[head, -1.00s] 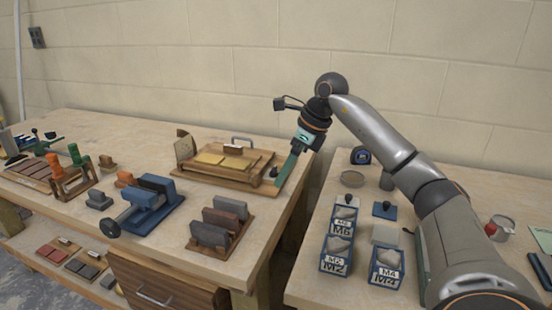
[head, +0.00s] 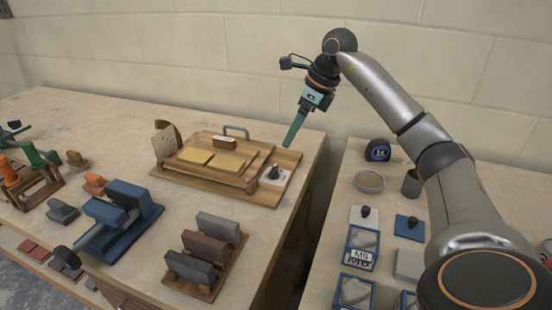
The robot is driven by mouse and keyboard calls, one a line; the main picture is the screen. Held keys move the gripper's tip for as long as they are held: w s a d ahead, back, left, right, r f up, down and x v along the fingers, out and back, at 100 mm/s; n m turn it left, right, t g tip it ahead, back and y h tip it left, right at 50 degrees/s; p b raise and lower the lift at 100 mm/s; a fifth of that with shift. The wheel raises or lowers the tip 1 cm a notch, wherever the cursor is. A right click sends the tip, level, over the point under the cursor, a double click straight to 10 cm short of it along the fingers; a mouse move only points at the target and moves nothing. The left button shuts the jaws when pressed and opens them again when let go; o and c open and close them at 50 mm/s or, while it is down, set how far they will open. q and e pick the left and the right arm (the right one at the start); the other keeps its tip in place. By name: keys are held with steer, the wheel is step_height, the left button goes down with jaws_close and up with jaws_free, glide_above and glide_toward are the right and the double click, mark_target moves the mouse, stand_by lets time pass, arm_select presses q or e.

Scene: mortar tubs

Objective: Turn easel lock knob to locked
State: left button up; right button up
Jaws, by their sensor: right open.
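The wooden easel (head: 215,182) lies low on the left bench, with two yellow sheets on its board. A small dark knob (head: 273,173) stands on a pale plate (head: 283,181) at the easel's right end. The knob's lock setting is too small to read. My right gripper (head: 288,144) hangs above and slightly right of the knob, with its green fingers pointing down and left. It is open and empty, apart from the knob. My left gripper is out of view.
On the right bench are a tape measure (head: 377,150), a round dish (head: 369,181) and labelled blue boxes (head: 361,247). A gap separates the benches.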

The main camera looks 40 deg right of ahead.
mark_target(273, 168)
steer(key=b+x, duration=0.1)
steer(key=x, duration=1.1)
steer(key=shift+f, duration=0.15)
steer(key=shift+c, duration=0.4)
jaws_close()
